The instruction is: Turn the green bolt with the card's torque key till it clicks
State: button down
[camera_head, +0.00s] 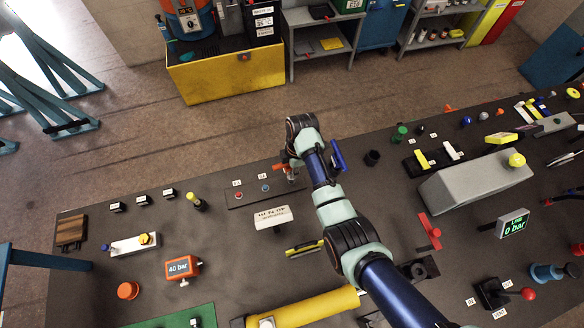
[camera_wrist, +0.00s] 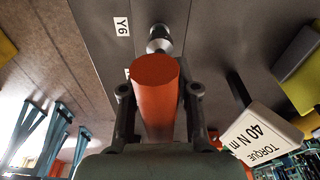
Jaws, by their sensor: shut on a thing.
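My gripper (camera_head: 291,167) is at the back edge of the bench, above the right end of a dark plate (camera_head: 246,202). In the wrist view my gripper (camera_wrist: 160,92) is shut on the orange-red handle of the torque key (camera_wrist: 155,72), one finger on each side. A silver shank or socket (camera_wrist: 158,40) shows past the handle; I cannot tell whether it sits on a bolt. I cannot make out the green bolt, which may be hidden under the key or gripper. The white torque card (camera_head: 272,217) stands in front of the plate; it also shows in the wrist view (camera_wrist: 262,135), reading 40 N m.
A blue bolt (camera_head: 265,188) and a red bolt (camera_head: 238,195) are on the plate, left of my gripper. A yellow-topped peg (camera_head: 196,201) stands farther left. A green knob (camera_head: 400,133) and a dark cylinder (camera_head: 372,157) stand to the right.

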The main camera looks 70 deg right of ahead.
jog(key=shift+f+b, duration=0.7)
jog(key=shift+f, duration=0.3)
jog(key=shift+m+h+p, duration=0.3)
jog(key=shift+m+p, duration=1.45)
jog(key=shift+m, duration=1.35)
jog(key=shift+m+p, duration=0.35)
jog(key=shift+m, duration=0.95)
jog(key=shift+m+p, duration=0.3)
jog(key=shift+p, duration=0.05)
jog(key=shift+m+h+p, duration=0.3)
jog(key=shift+m, duration=0.7)
jog(key=shift+m, duration=0.6)
jog(key=shift+r+p, duration=3)
jog(key=shift+p, duration=0.15)
